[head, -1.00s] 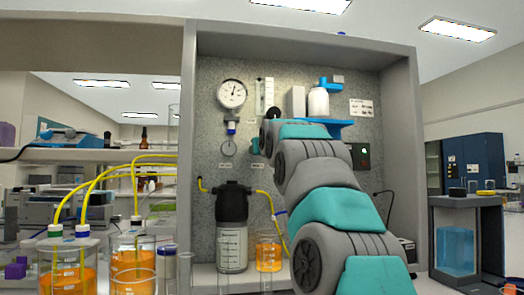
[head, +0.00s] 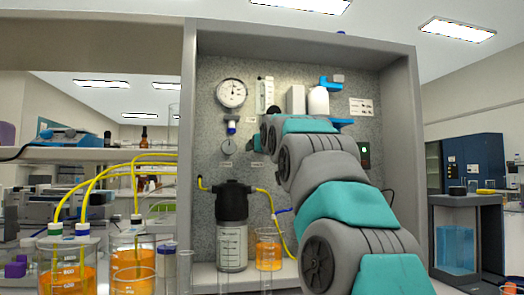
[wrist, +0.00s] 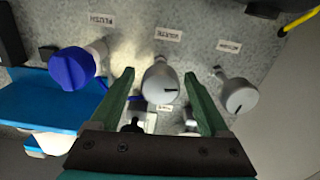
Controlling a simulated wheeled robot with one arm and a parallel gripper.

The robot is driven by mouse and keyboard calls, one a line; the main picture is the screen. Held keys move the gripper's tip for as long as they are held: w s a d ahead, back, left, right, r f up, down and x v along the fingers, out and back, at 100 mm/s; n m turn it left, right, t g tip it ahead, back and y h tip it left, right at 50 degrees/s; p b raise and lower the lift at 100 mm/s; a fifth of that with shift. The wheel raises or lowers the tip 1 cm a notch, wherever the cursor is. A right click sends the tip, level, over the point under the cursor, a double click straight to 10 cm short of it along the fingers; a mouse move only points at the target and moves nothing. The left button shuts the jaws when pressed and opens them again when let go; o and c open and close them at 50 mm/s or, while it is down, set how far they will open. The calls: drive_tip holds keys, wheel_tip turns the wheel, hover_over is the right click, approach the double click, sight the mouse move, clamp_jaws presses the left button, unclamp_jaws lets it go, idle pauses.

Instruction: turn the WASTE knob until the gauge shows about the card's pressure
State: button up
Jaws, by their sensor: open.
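The WASTE knob (wrist: 160,82) is a grey round knob with a black pointer line, in the middle of the wrist view. Its label (wrist: 168,34) appears upside down above it. My gripper (wrist: 159,73) is open, with one green finger on each side of the knob; I cannot tell whether either touches it. In the head view my arm hides this knob and most of the gripper. The round white gauge (head: 232,93) hangs high on the panel, its needle near the top; its numbers are too small to read. A white card (head: 361,107) is at the panel's right, its text unreadable.
A blue knob (wrist: 72,68) is left of my gripper and another grey knob (wrist: 238,96) right of it. A blue shelf (wrist: 40,100) is at the wrist view's left. A black-topped vessel (head: 232,230) and an orange beaker (head: 268,250) stand below the panel.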

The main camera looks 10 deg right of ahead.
drive_tip(key=s+b, duration=0.1)
drive_tip(key=s, duration=0.5)
drive_tip(key=shift+f, duration=0.1)
idle(3.1)
